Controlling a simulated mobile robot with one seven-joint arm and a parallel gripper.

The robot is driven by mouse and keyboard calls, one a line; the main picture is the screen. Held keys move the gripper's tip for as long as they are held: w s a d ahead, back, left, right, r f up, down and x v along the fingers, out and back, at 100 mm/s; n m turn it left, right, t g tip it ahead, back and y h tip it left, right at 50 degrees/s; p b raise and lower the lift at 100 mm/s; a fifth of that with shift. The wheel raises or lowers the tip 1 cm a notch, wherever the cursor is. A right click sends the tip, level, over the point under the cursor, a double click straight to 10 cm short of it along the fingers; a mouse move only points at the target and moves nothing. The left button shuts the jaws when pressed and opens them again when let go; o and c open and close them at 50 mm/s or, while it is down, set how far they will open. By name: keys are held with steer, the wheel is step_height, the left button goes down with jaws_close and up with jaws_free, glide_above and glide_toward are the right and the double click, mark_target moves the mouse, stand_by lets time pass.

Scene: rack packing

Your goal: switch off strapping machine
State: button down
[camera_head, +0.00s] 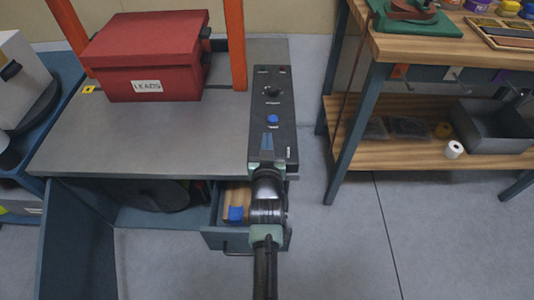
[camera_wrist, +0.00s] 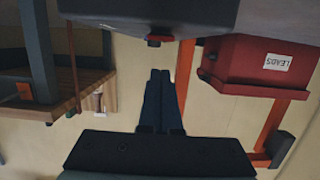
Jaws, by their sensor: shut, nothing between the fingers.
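The strapping machine (camera_head: 190,132) is a grey-topped table with an orange arch (camera_head: 237,45). Its dark control panel (camera_head: 283,92) runs along the right edge and bears a black knob (camera_head: 271,92) and a blue round button (camera_head: 272,119). My gripper (camera_head: 269,138) is over the near part of the panel, just short of the blue button. Its fingers are shut and empty. In the wrist view the picture is upside down; the shut fingertips (camera_wrist: 160,72) point toward a dark knob-like part with red (camera_wrist: 160,38) on the panel's underside as seen there (camera_wrist: 150,12), apart from it.
A red box labelled LEADS (camera_head: 140,60) sits on the table under the arch. An open drawer (camera_head: 220,236) with a wooden piece and a blue item is below the panel. A wooden workbench (camera_head: 430,48) with a lower shelf stands at right. Bare floor lies between them.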

steer(key=r+p+v, duration=0.1)
steer(key=p+v, duration=0.1)
steer(key=v, duration=0.8)
steer(key=shift+w+r, duration=0.15)
steer(key=shift+r, duration=0.3)
